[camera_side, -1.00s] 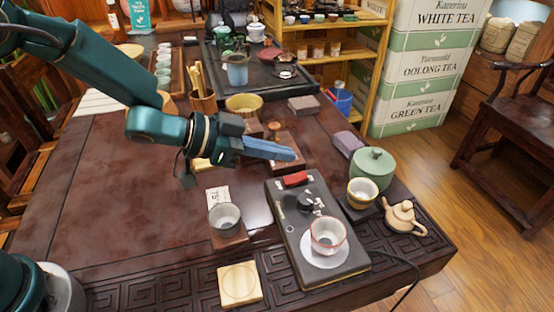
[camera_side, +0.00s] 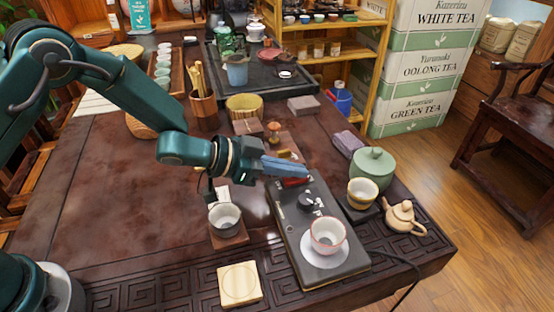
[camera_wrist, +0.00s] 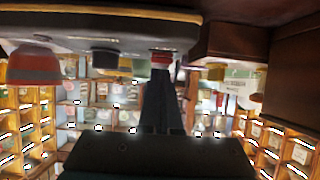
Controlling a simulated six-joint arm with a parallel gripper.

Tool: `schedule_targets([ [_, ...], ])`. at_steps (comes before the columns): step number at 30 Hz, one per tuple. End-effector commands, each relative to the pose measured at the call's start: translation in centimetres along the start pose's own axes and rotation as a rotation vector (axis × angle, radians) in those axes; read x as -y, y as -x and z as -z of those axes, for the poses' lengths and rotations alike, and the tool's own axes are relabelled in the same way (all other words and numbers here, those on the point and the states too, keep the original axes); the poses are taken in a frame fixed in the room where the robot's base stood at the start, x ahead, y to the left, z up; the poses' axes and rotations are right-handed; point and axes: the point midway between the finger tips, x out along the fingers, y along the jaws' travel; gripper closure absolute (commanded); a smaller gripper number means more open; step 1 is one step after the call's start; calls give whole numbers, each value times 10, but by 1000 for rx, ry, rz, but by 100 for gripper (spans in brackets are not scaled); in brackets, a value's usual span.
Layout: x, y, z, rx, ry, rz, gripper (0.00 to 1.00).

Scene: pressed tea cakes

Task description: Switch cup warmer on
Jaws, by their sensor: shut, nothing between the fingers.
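The cup warmer (camera_side: 338,272) is a dark box near the table's right front. It has a red rocker switch (camera_side: 292,183) at its back end, a black knob (camera_side: 307,200) and a pale round plate (camera_side: 309,252). A white cup with a red rim (camera_side: 325,240) stands on the plate. My gripper (camera_side: 304,171) is shut and empty, its blue-grey fingers level just above and behind the switch. In the upside-down wrist view the dark fingers (camera_wrist: 161,82) line up with the red switch (camera_wrist: 161,58). I cannot tell whether they touch it. The switch's position is unclear.
A grey cup on a wooden coaster (camera_side: 240,240) sits left of the warmer. A green lidded pot (camera_side: 372,170), a yellow-banded cup (camera_side: 362,192) and a small teapot (camera_side: 402,217) stand to its right. A wooden square (camera_side: 240,285) lies in front.

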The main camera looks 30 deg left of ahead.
Motion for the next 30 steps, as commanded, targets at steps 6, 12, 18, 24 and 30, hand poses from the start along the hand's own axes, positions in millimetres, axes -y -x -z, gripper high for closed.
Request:
schedule_targets([
  [6, 0, -3, -1, 1, 0, 0, 100],
  [12, 0, -1, -3, 1, 1, 0, 100],
  [18, 0, 6, -10, 3, 2, 0, 100],
  [24, 0, 9, -14, 7, 1, 0, 100],
  [30, -1, 9, -16, 12, 2, -1, 100],
])
